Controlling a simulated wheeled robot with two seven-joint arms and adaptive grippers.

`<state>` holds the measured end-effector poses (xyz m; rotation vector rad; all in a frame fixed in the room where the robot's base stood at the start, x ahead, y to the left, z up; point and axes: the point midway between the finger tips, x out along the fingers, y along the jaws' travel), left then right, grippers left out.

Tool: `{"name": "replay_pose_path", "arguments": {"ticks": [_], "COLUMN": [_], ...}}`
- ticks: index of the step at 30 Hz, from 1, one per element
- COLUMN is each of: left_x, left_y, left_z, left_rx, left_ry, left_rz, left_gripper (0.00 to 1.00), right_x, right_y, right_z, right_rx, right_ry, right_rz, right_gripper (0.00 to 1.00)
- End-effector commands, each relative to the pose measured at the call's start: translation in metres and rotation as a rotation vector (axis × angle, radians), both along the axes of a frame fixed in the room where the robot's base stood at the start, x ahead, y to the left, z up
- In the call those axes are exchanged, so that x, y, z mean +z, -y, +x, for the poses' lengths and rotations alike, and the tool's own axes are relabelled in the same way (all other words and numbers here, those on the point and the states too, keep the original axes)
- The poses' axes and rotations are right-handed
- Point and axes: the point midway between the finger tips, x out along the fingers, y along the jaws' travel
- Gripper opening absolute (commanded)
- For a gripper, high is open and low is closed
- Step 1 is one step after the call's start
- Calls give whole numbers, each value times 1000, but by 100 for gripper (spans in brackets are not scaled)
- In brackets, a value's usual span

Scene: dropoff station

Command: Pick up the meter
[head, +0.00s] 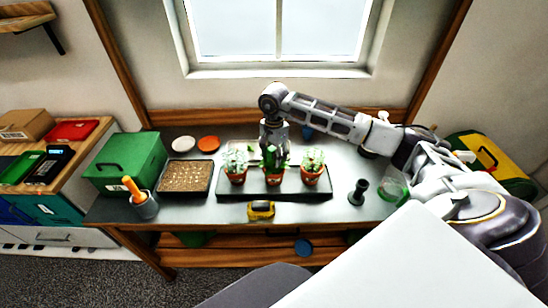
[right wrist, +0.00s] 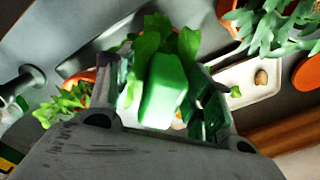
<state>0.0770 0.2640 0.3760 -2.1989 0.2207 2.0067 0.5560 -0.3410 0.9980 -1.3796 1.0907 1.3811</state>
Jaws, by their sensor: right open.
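A green block-shaped object, which looks like the meter (right wrist: 166,92), stands among the leaves of the middle potted plant (head: 273,176). In the right wrist view it sits between the two fingers of my right gripper (right wrist: 160,95). My right gripper (head: 273,146) points down over the middle pot in the head view. Its fingers are open, one on each side of the green block. I cannot tell whether either finger touches it. The block's lower end is hidden by the leaves and gripper. My left gripper is not in view.
Potted plants stand close on the left (head: 236,168) and right (head: 313,167), on a dark tray (head: 290,197). A yellow and black device (head: 261,210) lies at the tray's front edge. A seed tray (head: 185,177) and a green box (head: 125,162) are at left.

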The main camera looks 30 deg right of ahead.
Motion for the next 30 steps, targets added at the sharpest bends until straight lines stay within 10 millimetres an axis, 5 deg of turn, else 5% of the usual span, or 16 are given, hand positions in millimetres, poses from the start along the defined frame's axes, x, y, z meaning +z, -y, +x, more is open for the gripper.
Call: {"name": "replay_pose_path", "arguments": {"ticks": [17, 30], "left_x": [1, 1], "left_y": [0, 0], "left_z": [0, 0], "left_rx": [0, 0], "left_ry": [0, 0], "left_rz": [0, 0], "left_gripper": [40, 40], "right_x": [-5, -5], "right_y": [0, 0], "right_z": [0, 0], "right_rx": [1, 1], "right_ry": [1, 1], "right_rz": [0, 0], "right_gripper": [52, 0]}}
